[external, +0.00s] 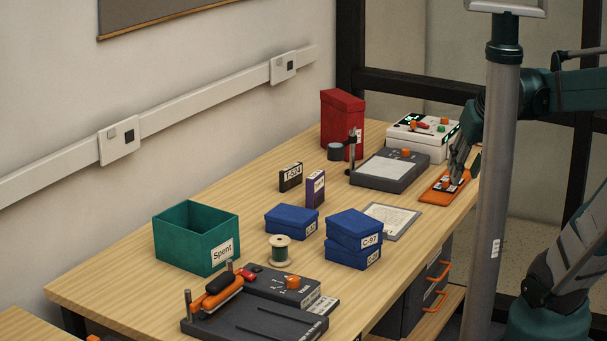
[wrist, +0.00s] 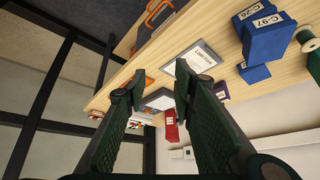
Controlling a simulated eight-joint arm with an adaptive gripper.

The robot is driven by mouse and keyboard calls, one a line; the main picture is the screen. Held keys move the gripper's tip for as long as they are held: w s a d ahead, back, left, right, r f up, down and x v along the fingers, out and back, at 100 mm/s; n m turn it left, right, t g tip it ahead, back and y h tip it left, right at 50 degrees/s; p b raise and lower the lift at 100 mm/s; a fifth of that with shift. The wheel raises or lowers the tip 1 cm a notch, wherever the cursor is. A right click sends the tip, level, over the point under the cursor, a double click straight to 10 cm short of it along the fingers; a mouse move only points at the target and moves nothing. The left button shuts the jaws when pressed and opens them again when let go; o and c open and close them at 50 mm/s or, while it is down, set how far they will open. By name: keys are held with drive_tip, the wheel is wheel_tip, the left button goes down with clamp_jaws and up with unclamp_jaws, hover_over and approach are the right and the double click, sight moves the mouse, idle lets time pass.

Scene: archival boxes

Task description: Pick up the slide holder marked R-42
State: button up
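No label reading R-42 is legible. A purple slide holder (external: 315,189) stands upright mid-table; its label is too small to read. It also shows partly behind a finger in the wrist view (wrist: 221,90). A black holder (external: 291,177) stands to its left, with a label that looks like T-520. My gripper (external: 457,178) is at the table's right side, over or just in front of an orange tray (external: 437,195). In the wrist view my gripper (wrist: 160,80) has its fingers spread apart with nothing between them.
Blue boxes (external: 353,225), one marked C-97, a thread spool (external: 279,249) and a teal "Spent" bin (external: 190,243) stand nearer the front. A grey device (external: 384,174), a white device (external: 410,145) and a red box (external: 341,115) stand behind. A framed sheet (external: 393,218) lies flat.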

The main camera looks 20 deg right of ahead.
drive_tip(key=w+d+r+m+g+p, duration=0.1)
drive_tip(key=w+r+p, duration=0.1)
drive_tip(key=w, duration=0.3)
drive_tip(key=w+d+r+m+g+p, duration=0.1)
drive_tip(key=w+d+r+p, duration=0.1)
drive_tip(key=w, duration=0.4)
drive_tip(key=m+g+p, duration=0.4)
drive_tip(key=m+p, duration=0.2)
drive_tip(key=p, duration=0.3)
hover_over(440, 180)
wheel_tip(440, 180, down, 14)
drive_tip(key=shift+s+a+r, duration=0.1)
drive_tip(key=shift+a+r, duration=0.05)
drive_tip(key=shift+w+d+f, duration=0.2)
drive_tip(key=shift+w+f, duration=0.05)
drive_tip(key=shift+f, duration=0.25)
drive_tip(key=shift+f, duration=1.3)
